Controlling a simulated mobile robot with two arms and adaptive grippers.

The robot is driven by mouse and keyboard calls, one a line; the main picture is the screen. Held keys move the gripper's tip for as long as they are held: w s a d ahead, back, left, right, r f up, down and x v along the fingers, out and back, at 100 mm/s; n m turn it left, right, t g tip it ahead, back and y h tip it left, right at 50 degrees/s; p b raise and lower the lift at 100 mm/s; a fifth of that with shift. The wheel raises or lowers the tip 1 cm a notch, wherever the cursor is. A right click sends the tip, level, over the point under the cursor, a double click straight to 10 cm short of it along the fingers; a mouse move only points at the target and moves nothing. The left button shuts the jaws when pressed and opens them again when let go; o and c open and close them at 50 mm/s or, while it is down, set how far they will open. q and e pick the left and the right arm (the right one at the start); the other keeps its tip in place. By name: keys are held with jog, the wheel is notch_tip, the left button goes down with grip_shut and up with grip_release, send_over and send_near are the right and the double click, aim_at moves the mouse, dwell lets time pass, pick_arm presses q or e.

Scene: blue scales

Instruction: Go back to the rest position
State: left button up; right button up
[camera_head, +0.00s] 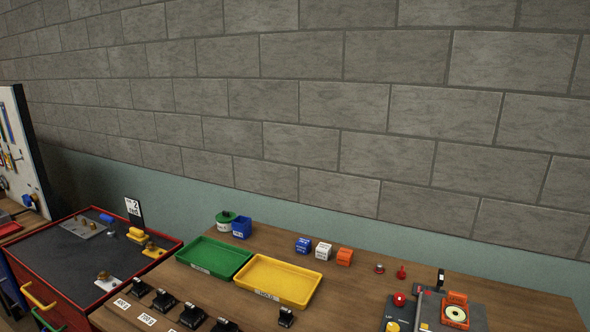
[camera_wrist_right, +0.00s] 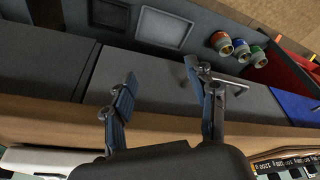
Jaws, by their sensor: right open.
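My right gripper (camera_wrist_right: 160,84) shows in the right wrist view. Its two fingers are spread apart with nothing between them. A dark grey surface with compartments (camera_wrist_right: 145,85) lies beyond the fingers. A metal L-shaped piece (camera_wrist_right: 228,80) appears close to the right finger; I cannot tell whether they touch. Neither gripper shows in the head view, and my left gripper is in no view.
In the head view, a wooden bench (camera_head: 350,300) carries a green tray (camera_head: 214,257), a yellow tray (camera_head: 278,281), small cubes and a control panel (camera_head: 436,312). A red-edged cart (camera_head: 75,262) stands left. Several coloured round pieces (camera_wrist_right: 240,50) sit in the wrist view.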

jog(key=s+f+g+b, duration=0.1)
jog(key=s+f+b, duration=0.15)
jog(key=f, duration=1.15)
jog(key=s+f+b, duration=0.2)
jog(key=s+f, duration=0.1)
jog(key=f, duration=1.1)
pick_arm(q)
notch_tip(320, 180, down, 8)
jog(key=b, duration=0.3)
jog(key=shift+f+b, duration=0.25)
jog(key=shift+b, duration=0.05)
pick_arm(e)
jog(key=s+d+f+g, duration=0.1)
jog(key=s+d+f, duration=0.2)
jog(key=s+f, duration=1.1)
jog(key=shift+s+f, duration=0.15)
jog(key=shift+f, duration=0.35)
jog(key=shift+d, duration=0.1)
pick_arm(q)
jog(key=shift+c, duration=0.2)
